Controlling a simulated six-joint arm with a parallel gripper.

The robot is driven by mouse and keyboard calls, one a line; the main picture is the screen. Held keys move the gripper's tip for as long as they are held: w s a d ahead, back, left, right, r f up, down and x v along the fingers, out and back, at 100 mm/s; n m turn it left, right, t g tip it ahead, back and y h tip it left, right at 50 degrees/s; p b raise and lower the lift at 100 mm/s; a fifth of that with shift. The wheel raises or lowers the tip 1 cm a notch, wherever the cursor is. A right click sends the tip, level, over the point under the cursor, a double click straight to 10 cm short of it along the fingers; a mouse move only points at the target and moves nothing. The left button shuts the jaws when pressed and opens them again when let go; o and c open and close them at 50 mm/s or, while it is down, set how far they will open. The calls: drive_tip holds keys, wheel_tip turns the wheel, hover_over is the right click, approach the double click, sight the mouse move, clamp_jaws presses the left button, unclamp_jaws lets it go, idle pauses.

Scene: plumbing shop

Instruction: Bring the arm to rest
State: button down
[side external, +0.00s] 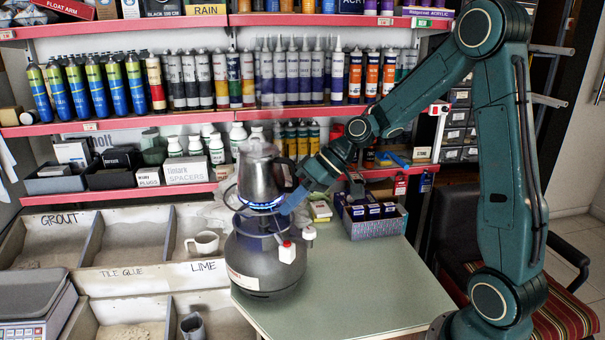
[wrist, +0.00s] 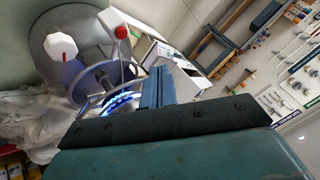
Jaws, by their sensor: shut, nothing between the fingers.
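My gripper (side external: 289,204) is shut and empty, low beside the gas burner on the right side of its ring stand. Its shut fingers (wrist: 156,86) also show in the wrist view, close to the flame; I cannot tell whether they touch the burner. The grey gas bottle (side external: 262,268) stands on the green bench top, with a white valve knob (side external: 287,252) on its right. A blue flame (side external: 261,204) burns on top and shows in the wrist view (wrist: 118,103). A steaming metal pot (side external: 258,178) sits above the flame. My arm reaches in from the right.
Bins (side external: 125,240) labelled grout, tile glue and lime lie at left, with a white mug (side external: 204,243) in one. Shelves of tubes and bottles fill the back. The front right bench top (side external: 370,295) is clear.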

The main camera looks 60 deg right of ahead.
drive_tip(key=s+a+r+h, duration=0.1)
drive_tip(key=s+r+h, duration=0.2)
drive_tip(key=s, duration=0.8)
drive_tip(key=s+r+m+h, duration=0.1)
drive_tip(key=s+r+h, duration=0.3)
drive_tip(key=s, duration=0.7)
drive_tip(key=shift+s+a+r, duration=0.35)
drive_tip(key=shift+r, duration=0.1)
